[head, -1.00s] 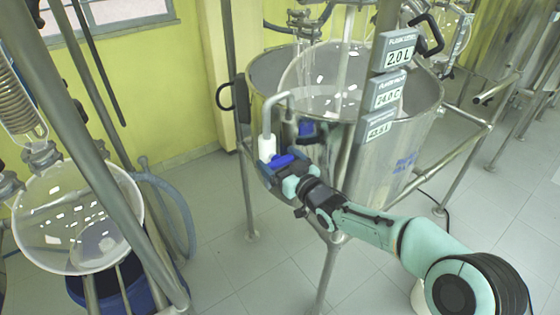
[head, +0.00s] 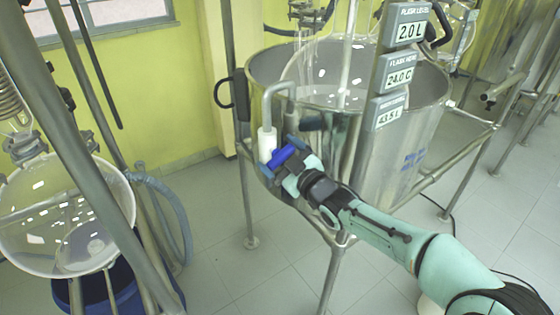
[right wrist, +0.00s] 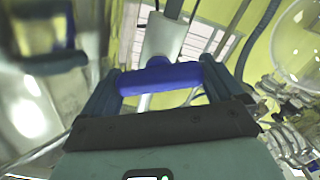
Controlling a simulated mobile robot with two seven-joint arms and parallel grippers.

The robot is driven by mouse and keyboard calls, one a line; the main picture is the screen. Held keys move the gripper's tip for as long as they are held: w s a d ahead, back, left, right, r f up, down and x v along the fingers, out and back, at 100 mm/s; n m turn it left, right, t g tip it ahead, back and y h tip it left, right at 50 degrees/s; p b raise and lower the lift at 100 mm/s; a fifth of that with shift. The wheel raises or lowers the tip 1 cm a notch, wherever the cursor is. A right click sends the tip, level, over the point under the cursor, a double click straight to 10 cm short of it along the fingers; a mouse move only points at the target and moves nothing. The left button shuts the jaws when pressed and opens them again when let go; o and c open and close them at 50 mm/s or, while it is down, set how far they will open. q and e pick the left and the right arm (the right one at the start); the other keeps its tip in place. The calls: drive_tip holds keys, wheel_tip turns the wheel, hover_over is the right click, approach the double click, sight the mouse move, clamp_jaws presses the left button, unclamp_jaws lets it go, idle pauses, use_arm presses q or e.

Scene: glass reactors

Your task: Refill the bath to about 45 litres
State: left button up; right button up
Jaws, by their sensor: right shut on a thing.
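The steel bath (head: 425,105) stands on a tubular frame, with a round glass flask (head: 325,75) inside it. A bent grey pipe (head: 277,88) hooks over its rim above a white tap body (head: 266,143). My right gripper (head: 282,157) is shut on the blue tap handle (head: 288,153) at the bath's front left. In the right wrist view the blue handle (right wrist: 160,77) lies between both fingers, with the white body (right wrist: 165,35) behind it. The lowest display (head: 387,117) seems to read 43.5 L. The water surface is hard to make out. My left gripper is out of view.
Two upper displays read 2.0 L (head: 412,31) and 24.0 C (head: 399,76). Another glass vessel (head: 70,220) hangs at the left above a blue bucket (head: 125,285). The floor between the stands is open.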

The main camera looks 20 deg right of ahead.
drive_tip(key=shift+n, duration=0.3)
drive_tip(key=o, duration=0.7)
drive_tip(key=shift+s, duration=0.1)
drive_tip(key=v, duration=1.3)
drive_tip(key=shift+s, duration=0.15)
